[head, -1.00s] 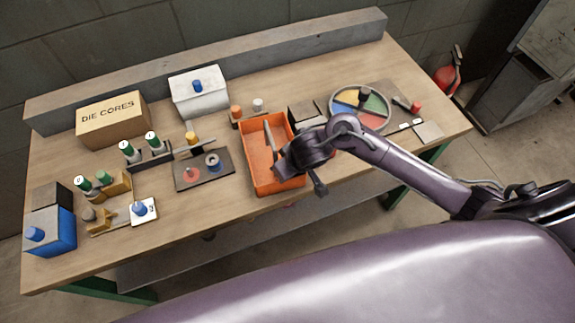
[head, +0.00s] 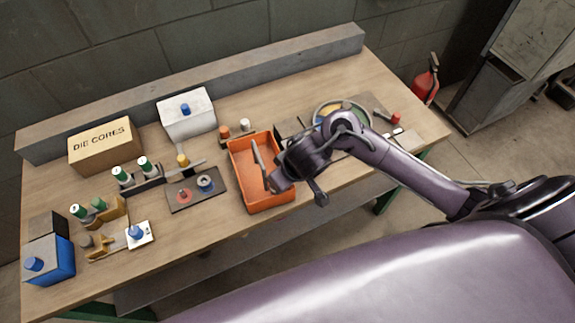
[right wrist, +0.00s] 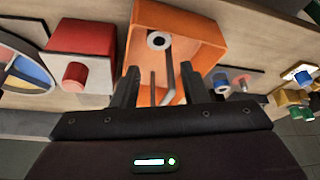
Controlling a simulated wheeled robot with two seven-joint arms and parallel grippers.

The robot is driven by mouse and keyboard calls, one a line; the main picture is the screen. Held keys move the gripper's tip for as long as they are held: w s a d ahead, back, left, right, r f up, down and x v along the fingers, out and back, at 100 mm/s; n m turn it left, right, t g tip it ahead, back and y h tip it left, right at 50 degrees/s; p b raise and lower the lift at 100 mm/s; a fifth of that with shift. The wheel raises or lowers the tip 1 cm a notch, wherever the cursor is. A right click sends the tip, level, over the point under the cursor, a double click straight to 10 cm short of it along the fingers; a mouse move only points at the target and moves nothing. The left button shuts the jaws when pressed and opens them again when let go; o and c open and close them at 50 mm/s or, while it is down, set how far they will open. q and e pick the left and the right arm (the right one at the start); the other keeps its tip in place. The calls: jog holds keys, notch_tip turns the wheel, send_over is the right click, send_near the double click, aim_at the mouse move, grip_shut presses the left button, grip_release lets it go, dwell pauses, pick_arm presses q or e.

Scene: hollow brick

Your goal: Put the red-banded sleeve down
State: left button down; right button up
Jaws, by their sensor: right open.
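No red band shows clearly on any sleeve. A pale ring with a dark centre (right wrist: 158,40) shows in the orange tray in the right wrist view; I cannot tell if it is the red-banded sleeve. My right gripper (right wrist: 157,88) is open, its two black fingers apart and pointing at the orange tray (right wrist: 207,60). No sleeve shows between them. In the head view my right gripper (head: 277,187) is over the right side of the tray (head: 249,203) and hides part of it. My left gripper is not in view.
A grey rod (head: 258,157) is in the tray. A dark plate (head: 207,202) with red and blue spots lies left of it. A red block (right wrist: 82,42) and the coloured round dish (right wrist: 22,68) lie to the other side. The DIE CORES box (head: 104,147) stands at the back left.

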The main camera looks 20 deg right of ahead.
jog(key=p+v, duration=0.1)
jog(key=v, duration=0.3)
jog(key=shift+s+r+p, duration=0.15)
jog(key=shift+r+p, duration=0.2)
